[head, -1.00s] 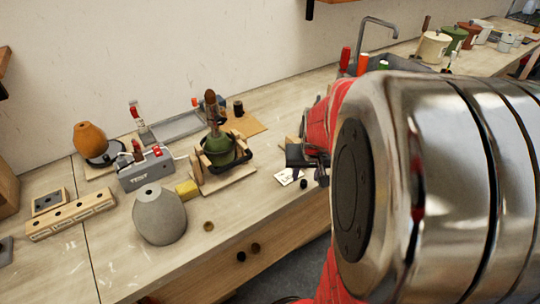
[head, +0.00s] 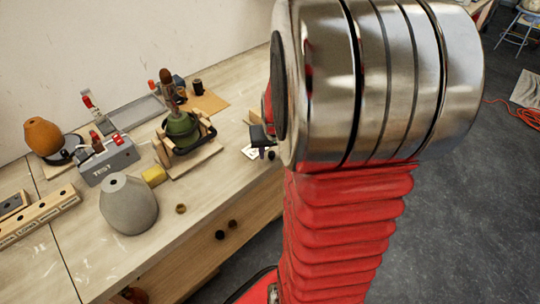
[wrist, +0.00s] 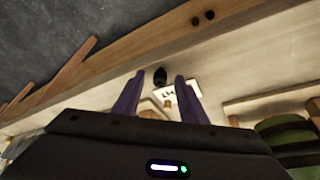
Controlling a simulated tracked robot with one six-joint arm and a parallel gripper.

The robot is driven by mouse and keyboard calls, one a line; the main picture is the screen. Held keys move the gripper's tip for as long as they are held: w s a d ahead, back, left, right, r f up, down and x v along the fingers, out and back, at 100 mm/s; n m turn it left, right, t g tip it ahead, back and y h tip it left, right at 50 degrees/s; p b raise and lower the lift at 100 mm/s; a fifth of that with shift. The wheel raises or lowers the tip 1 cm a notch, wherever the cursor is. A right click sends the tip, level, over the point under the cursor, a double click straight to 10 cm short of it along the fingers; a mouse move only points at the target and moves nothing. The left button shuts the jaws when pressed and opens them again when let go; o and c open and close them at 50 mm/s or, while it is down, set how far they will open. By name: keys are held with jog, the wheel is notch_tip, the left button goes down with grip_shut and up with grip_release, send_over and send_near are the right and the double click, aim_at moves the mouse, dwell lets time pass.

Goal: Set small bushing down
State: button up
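My gripper shows in the wrist view (wrist: 158,88) with its two dark fingers spread apart. A small black round piece (wrist: 160,76) sits in line with the gap between the fingertips; it looks to be on the bench near its front edge, with no finger touching it. It also shows in the head view (head: 271,155), beside a white printed card (head: 250,152). I take it for the small bushing, but it is too small to be sure. A brown ring (head: 181,209) lies on the bench near the grey vase-like body (head: 128,205). My arm hides part of the bench.
A green lamp body (head: 181,130) stands in a wooden cradle. The grey TEST box (head: 108,160), a yellow block (head: 154,176) and an orange body (head: 43,136) stand to the left. Bench space around the brown ring is clear.

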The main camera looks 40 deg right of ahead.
jog(key=shift+c, duration=0.2)
grip_shut()
dwell(0.5)
